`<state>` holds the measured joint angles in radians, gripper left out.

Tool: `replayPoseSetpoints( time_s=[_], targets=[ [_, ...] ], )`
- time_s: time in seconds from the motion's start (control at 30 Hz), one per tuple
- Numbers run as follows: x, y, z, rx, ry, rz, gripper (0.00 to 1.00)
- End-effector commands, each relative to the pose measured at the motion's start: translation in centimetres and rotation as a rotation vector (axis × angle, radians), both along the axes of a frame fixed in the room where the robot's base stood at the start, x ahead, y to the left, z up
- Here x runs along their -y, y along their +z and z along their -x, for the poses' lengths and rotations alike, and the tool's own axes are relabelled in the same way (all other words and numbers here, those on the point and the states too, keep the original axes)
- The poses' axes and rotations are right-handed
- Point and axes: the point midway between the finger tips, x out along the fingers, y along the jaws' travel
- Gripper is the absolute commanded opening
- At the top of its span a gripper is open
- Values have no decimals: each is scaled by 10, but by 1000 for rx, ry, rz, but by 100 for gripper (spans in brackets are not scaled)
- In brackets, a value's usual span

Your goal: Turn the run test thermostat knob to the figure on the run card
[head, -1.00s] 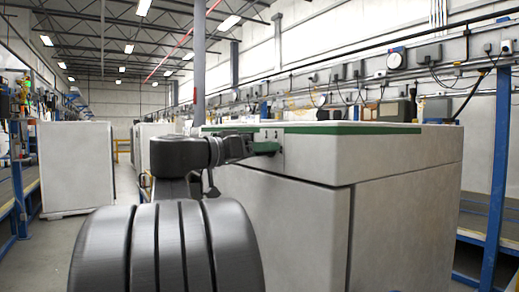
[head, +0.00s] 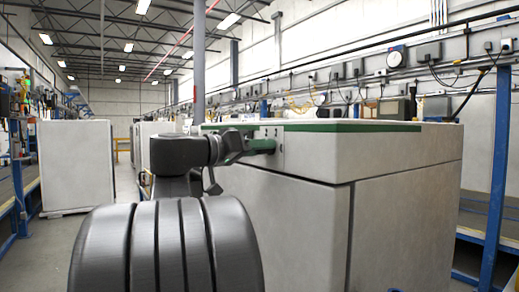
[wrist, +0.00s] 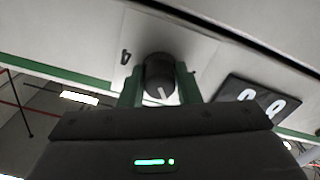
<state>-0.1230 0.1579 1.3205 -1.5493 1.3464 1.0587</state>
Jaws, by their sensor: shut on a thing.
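The thermostat knob (wrist: 158,72) is dark and round with a white pointer line, and sits on the pale front panel of a white appliance in the wrist view. My gripper (wrist: 158,82) has a green finger on each side of the knob and is shut on it. In the head view my gripper (head: 262,146) reaches the panel at the appliance's upper left corner; the knob is hidden there. A dark card (wrist: 258,98) with light figures lies right of the knob in the wrist view, tilted and partly cut off by my gripper; I cannot read it surely.
The white appliance (head: 405,205) with a green top edge fills the right of the head view. Another white cabinet (head: 76,165) stands at the left, with open floor between. Blue posts (head: 500,160) and a wall rail with gauges stand at the right.

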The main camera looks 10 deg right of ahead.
Motion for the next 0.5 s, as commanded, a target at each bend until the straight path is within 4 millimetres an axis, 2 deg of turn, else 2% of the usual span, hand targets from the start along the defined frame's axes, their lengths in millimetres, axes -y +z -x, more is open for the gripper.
replayPoseSetpoints(
  time_s=[0.5],
  targets=[
    [0, 2, 0, -446, 0, 162, 7]
  ],
)
